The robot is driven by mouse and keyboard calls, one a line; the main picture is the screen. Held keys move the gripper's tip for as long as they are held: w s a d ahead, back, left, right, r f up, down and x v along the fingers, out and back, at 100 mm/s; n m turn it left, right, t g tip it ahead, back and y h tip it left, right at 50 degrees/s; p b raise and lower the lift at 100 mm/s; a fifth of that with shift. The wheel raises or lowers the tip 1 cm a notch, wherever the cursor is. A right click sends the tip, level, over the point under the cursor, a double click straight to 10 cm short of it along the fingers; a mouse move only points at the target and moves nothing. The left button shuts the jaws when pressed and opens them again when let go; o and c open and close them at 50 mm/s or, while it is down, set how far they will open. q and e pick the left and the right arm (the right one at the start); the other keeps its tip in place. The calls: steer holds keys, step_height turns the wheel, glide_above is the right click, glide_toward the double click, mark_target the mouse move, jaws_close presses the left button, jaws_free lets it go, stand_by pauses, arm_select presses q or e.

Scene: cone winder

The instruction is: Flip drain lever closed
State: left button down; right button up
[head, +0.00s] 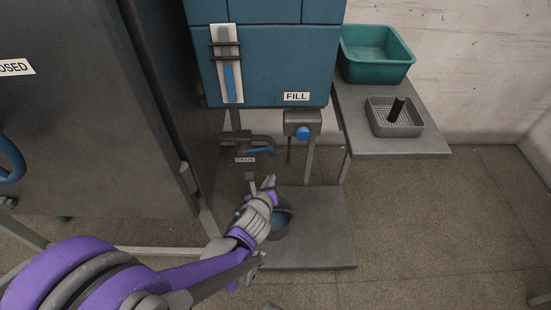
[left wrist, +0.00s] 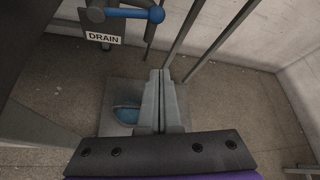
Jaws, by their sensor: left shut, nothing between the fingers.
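The drain lever (head: 257,150) is a blue handle on a grey valve below the blue tank, above the DRAIN label (head: 245,160). In the left wrist view the blue lever (left wrist: 135,14) points right, roughly level, at the top, with the DRAIN label (left wrist: 103,38) below it. My left gripper (head: 268,182) is shut and empty, below and slightly right of the lever and apart from it. Its closed fingers also show in the left wrist view (left wrist: 160,75). My right gripper is not in view.
A bucket (head: 285,219) with blue inside stands on a grey base plate (head: 325,240), partly hidden by my left gripper. The blue tank (head: 270,60) and FILL valve (head: 303,133) are above. A grey cabinet (head: 90,110) is left; a side table (head: 430,145) holds a teal basin (head: 375,70).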

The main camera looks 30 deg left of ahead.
mark_target(257, 150)
arm_select(q)
steer(key=b+x, duration=0.3)
steer(key=x, duration=0.7)
steer(key=r, duration=0.1)
steer(key=a+r, duration=0.1)
steer(key=r, duration=0.1)
steer(key=shift+s+a+r+p, duration=0.1)
steer(key=shift+a+r+p, duration=0.2)
steer(key=shift+a, duration=0.1)
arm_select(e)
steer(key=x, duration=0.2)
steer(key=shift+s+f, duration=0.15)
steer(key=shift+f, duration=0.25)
arm_select(q)
steer(key=shift+d+r, duration=0.1)
steer(key=shift+r, duration=0.05)
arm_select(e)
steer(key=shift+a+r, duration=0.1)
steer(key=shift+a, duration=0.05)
arm_select(q)
steer(key=shift+r, duration=0.1)
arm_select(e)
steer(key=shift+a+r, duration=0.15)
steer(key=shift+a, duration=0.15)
